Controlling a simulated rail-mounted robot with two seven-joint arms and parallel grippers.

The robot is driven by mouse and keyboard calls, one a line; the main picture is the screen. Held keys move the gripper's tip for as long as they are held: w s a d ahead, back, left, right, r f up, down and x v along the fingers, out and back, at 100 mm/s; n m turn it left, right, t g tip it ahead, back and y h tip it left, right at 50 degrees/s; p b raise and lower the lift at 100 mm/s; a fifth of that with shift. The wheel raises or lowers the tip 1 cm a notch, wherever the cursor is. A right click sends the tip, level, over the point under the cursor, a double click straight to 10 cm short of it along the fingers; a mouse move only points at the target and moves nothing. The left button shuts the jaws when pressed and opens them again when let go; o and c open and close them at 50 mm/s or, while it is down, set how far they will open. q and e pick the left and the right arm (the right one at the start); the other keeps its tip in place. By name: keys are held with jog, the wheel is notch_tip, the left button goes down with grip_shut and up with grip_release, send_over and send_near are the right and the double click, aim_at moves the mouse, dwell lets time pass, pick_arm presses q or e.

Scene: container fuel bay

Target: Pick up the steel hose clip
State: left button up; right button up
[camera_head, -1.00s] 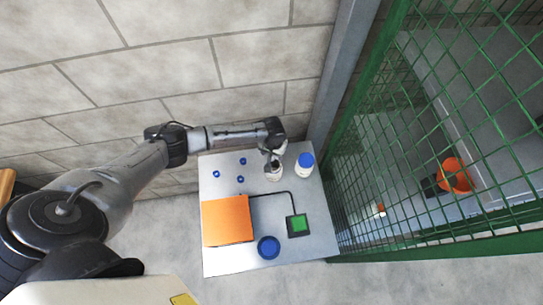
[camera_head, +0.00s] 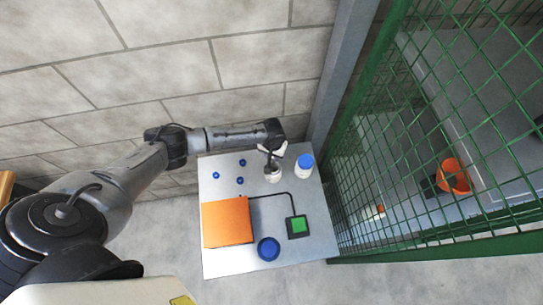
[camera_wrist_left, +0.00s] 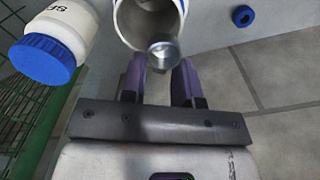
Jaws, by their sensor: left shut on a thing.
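The steel hose clip (camera_wrist_left: 164,50) is a small grey metal ring in the left wrist view. It sits between the fingertips of my left gripper (camera_wrist_left: 161,63), which is shut on it. The clip overlaps the mouth of an open white pot (camera_wrist_left: 143,22); I cannot tell whether it is still partly inside. In the head view my left gripper (camera_head: 271,158) is right over the white pot (camera_head: 272,175), near the back of the table, and the clip is too small to make out. My right gripper is not in view.
A white bottle with a blue cap (camera_head: 305,162) stands close beside the pot. The light table (camera_head: 225,263) also holds an orange box (camera_head: 227,222), a green-topped pad (camera_head: 298,226), a blue round thing (camera_head: 268,248) and small blue rings (camera_head: 240,181). A green mesh fence (camera_head: 400,160) borders the right.

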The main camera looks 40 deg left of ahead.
pick_arm(q)
jog(key=shift+r, duration=0.6)
notch_tip(320, 180, up, 3)
jog(key=shift+f, duration=0.2)
jog(key=shift+w+d+r, duration=0.15)
jog(key=shift+d+r, duration=1.05)
jog(key=shift+d, duration=0.75)
jog(key=shift+w+d+r, duration=0.1)
jog(key=shift+d+r, duration=1.1)
jog(key=shift+d, duration=0.7)
jog(key=shift+w+d+r, duration=0.15)
jog(key=shift+d+r, duration=1.05)
jog(key=shift+d, duration=0.75)
